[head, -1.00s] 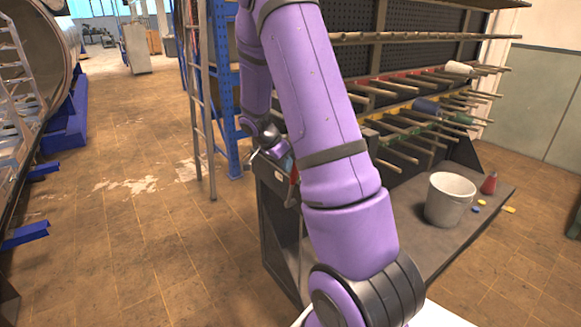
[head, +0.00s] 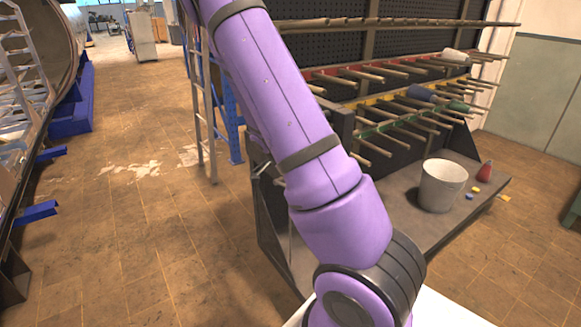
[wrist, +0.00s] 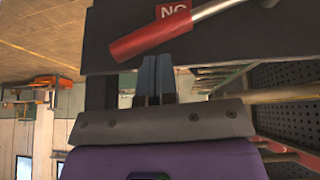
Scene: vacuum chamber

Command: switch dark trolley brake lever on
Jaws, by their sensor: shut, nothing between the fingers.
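The dark trolley (head: 277,222) stands behind my arm in the head view. In the wrist view, which is upside down, its dark panel (wrist: 110,25) carries the brake lever, a metal rod with a red grip (wrist: 150,37). The grip lies slanted beside a red label (wrist: 172,10); its letters appear inverted, consistent with "ON". My gripper (wrist: 157,62) is shut and empty, its tips right by the grip; I cannot tell whether they touch. In the head view my arm hides the gripper and the lever.
The trolley has rows of pegs (head: 385,128) and a shelf with a white bucket (head: 441,186) and a red bottle (head: 485,171). A ladder (head: 207,130) and blue rack (head: 231,115) stand behind. Floor to the left is open, up to the chamber's blue supports (head: 36,212).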

